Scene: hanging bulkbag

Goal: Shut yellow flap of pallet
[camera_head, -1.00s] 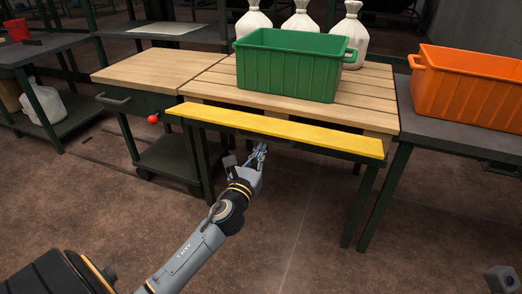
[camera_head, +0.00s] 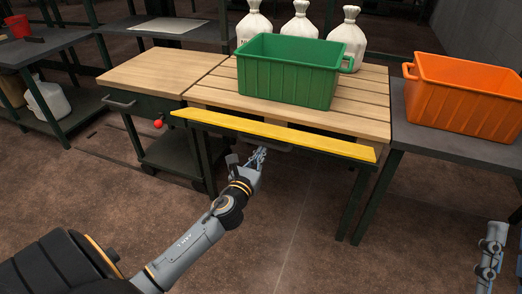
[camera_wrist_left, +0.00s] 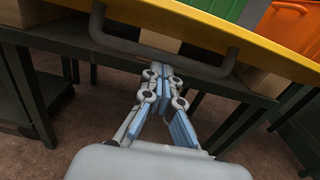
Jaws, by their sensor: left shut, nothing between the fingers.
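The yellow flap (camera_head: 275,133) is a long board along the front edge of the slatted wooden pallet top (camera_head: 352,112). It sticks out toward me and slopes slightly. In the left wrist view the flap (camera_wrist_left: 205,28) crosses the top of the picture, with a grey bar handle (camera_wrist_left: 165,57) below it. My left gripper (camera_head: 260,154) is shut and empty, just below and in front of the flap. In the left wrist view its fingertips (camera_wrist_left: 160,70) are close to the handle; I cannot tell whether they touch. Part of my right arm (camera_head: 490,258) shows at the lower right.
A green crate (camera_head: 288,78) stands on the pallet with several white sacks (camera_head: 300,25) behind it. An orange crate (camera_head: 462,95) stands on the right table. A wooden-topped cart (camera_head: 160,75) stands at the left. The floor in front is clear.

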